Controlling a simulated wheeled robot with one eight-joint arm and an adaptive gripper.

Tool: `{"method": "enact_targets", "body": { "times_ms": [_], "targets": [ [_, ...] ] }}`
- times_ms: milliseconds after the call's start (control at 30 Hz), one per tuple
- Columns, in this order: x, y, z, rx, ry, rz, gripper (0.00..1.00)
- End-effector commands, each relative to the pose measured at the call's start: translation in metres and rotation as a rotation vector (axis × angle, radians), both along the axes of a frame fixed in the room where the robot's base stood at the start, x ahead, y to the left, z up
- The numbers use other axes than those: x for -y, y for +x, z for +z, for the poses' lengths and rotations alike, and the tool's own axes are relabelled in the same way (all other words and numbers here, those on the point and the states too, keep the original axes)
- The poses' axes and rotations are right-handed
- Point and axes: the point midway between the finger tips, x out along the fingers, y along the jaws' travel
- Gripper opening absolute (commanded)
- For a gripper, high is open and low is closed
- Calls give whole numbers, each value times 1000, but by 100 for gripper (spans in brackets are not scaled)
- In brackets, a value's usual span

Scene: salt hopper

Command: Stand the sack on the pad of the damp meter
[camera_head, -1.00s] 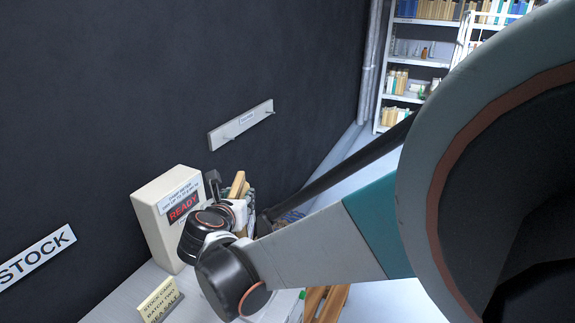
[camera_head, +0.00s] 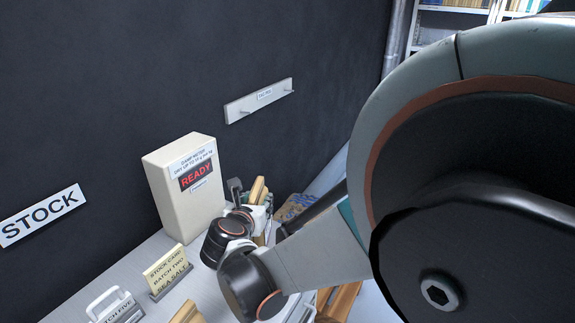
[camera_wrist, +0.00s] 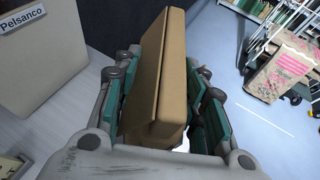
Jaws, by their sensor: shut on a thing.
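The damp meter (camera_head: 168,205) is a pale box on the worktop against the dark wall, its screen reading READY. A pale box face labelled Pelsanco (camera_wrist: 50,50) stands at the left in the wrist view. My gripper (camera_head: 250,197) is just right of the meter in the head view. In the wrist view its green-padded fingers (camera_wrist: 160,105) are shut on a tan, block-like thing with a lengthwise seam (camera_wrist: 165,75), which also shows in the head view (camera_head: 258,190). I cannot tell whether this is the sack. The meter's pad is not clearly visible.
A stock card (camera_head: 167,270) and a white-handled item (camera_head: 115,306) stand on the worktop (camera_head: 210,292). A printed brown sack (camera_wrist: 278,72) is at the right in the wrist view, by a trolley. A peg rail (camera_head: 258,100) is on the wall.

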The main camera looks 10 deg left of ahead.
Motion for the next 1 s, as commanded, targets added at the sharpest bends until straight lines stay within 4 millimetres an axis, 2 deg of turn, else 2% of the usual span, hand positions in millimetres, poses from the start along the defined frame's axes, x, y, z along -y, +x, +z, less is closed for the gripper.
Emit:
{"method": "enact_targets", "body": {
  "times_ms": [333,767,800,867,1000],
  "targets": [
    [0,0,-38,1,-1,0,0],
    [0,0,-41,1,-1,0,0],
    [0,0,-42,0,0,0,47],
    [0,0,-42,0,0,0,59],
    [0,0,-42,0,0,0,59]
  ]
}}
